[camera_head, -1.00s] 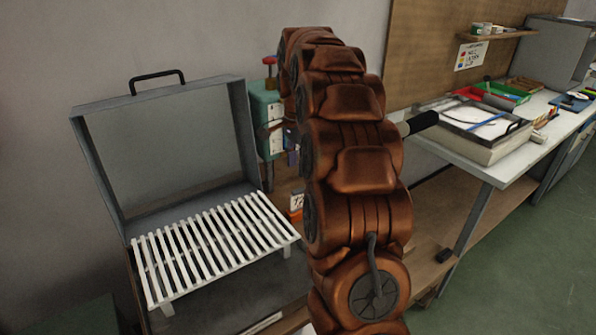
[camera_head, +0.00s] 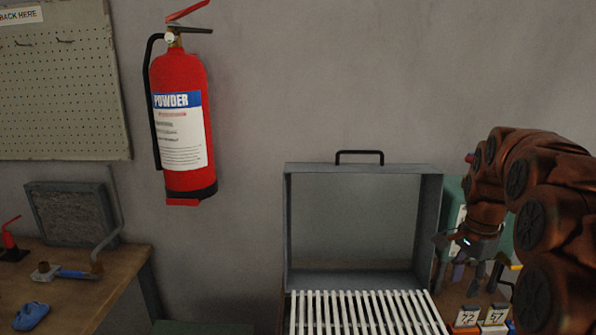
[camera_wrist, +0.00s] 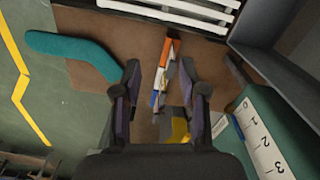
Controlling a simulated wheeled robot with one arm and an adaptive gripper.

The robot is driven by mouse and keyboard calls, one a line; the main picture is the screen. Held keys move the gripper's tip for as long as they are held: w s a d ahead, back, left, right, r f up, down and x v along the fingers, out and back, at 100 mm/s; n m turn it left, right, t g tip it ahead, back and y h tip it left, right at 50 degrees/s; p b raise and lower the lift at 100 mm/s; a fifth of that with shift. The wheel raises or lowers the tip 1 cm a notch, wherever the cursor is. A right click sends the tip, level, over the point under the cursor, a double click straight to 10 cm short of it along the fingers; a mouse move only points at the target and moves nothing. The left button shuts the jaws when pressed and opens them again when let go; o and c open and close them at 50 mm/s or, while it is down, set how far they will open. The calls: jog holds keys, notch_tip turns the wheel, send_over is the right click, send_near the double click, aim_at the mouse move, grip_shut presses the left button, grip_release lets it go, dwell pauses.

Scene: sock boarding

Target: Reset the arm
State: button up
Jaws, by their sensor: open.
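My gripper (camera_head: 472,262) hangs at the right of the head view, pointing down, with its fingers spread. In the wrist view my gripper (camera_wrist: 160,85) is open, with nothing held between its dark fingers. It is above a brown wooden surface (camera_wrist: 100,25). Small orange, white and blue blocks (camera_wrist: 163,72) lie below and between the fingers; I cannot tell whether they touch. A teal bent, sock-like piece (camera_wrist: 72,52) lies left of the gripper in the wrist view.
A grey lidded box (camera_head: 433,225) with a white slatted rack (camera_head: 360,315) stands left of the gripper. A teal unit with numbers (camera_wrist: 270,135) is close on the right. Number cards (camera_head: 467,317) stand below. A fire extinguisher (camera_head: 182,120) hangs on the wall; a bench (camera_head: 90,265) is left.

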jog(key=s+a+r+n+p, duration=0.2)
jog(key=s+a+n, duration=0.3)
jog(key=s+a, duration=0.3)
jog(key=s+a+f+n+p, duration=0.1)
jog(key=s+a+n, duration=0.4)
jog(key=s, duration=0.6)
jog(key=s+a+f+n+g+p, duration=0.1)
jog(key=s+a+n, duration=0.4)
jog(key=s, duration=0.7)
jog(key=shift+a+f+n+g+p, duration=0.2)
jog(key=shift+a+n+g+p, duration=0.15)
jog(key=shift+a+p, duration=0.45)
jog(key=shift+s+d, duration=0.15)
